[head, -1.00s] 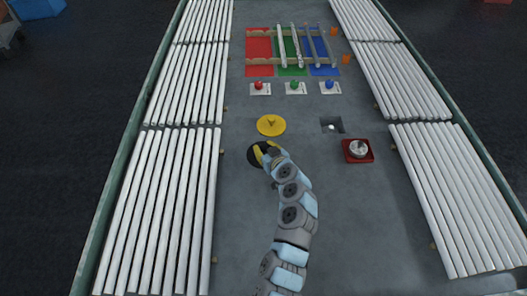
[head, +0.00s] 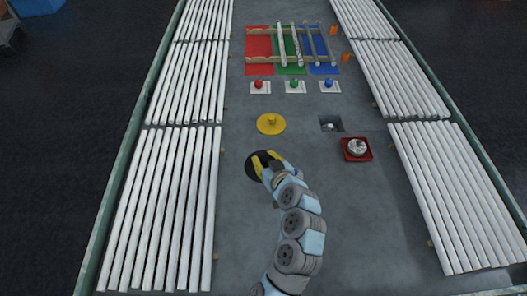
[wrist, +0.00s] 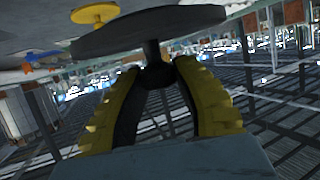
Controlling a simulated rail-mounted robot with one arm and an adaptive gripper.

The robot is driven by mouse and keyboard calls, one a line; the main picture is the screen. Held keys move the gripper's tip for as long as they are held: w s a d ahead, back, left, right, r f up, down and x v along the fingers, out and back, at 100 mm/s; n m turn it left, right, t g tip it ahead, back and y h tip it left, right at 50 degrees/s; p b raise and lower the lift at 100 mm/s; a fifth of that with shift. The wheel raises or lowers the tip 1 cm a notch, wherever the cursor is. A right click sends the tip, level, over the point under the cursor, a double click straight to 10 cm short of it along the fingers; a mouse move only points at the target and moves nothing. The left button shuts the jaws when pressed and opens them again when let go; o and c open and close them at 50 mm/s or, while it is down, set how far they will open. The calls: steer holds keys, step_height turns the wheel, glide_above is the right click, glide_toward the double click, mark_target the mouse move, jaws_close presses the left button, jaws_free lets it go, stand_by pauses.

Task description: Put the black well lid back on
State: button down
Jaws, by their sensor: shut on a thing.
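My gripper (head: 265,161) has yellow fingers and is shut on the black well lid (head: 252,166), a flat round disc left of the deck's middle. In the wrist view the fingers (wrist: 155,85) close around the knob under the lid (wrist: 150,30) as pictured, and the disc spans the top. My gripper covers part of the lid in the head view. I cannot tell how far the lid is above the deck. A dark square opening (head: 338,119) with a small white thing in it lies to the upper right of the lid.
A yellow disc with a knob (head: 271,124) lies just above the lid in the picture. A red square tray (head: 368,155) holds a silver round piece at right. Red, green and blue buttons stand farther back.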

mark_target(261, 161)
steer(key=shift+s+r, duration=0.3)
steer(key=shift+s, duration=0.4)
steer(key=shift+s+r, duration=0.3)
steer(key=shift+s, duration=0.4)
